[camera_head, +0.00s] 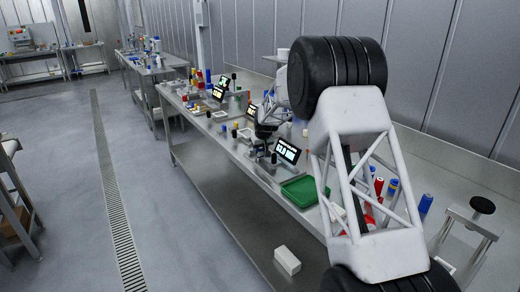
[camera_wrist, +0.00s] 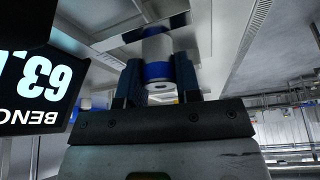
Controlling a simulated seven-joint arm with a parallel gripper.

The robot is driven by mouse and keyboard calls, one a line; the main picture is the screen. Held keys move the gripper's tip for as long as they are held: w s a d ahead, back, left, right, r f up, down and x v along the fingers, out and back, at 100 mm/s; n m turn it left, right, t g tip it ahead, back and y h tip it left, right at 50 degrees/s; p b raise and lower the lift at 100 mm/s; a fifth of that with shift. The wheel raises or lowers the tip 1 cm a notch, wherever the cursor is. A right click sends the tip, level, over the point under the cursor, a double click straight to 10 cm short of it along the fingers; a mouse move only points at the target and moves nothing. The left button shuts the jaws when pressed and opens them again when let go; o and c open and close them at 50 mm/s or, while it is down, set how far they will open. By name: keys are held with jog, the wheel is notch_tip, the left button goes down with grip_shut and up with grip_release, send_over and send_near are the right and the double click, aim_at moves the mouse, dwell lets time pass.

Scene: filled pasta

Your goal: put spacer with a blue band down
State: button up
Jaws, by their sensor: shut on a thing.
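In the wrist view, my gripper (camera_wrist: 160,78) is shut on a short white cylinder with a blue band, the spacer (camera_wrist: 157,48). One dark finger presses on each side of it, and its round end with a small hole faces the camera. Behind the spacer is a pale metal surface; the gap between them cannot be judged. In the head view my arm fills the right middle, and I cannot clearly make out the spacer there.
A steel bench (camera_head: 215,150) runs along the wall with small displays, one (camera_head: 287,151) near a green tray (camera_head: 302,191). A lit display (camera_wrist: 38,85) stands close left in the wrist view. Several coloured cylinders, one blue (camera_head: 426,203), stand at right. A white block (camera_head: 287,260) lies low in front.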

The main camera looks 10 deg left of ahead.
jog(key=shift+f, duration=0.15)
jog(key=o, duration=1)
jog(key=shift+o, duration=0.2)
jog(key=shift+r, duration=0.2)
jog(key=v, duration=1.2)
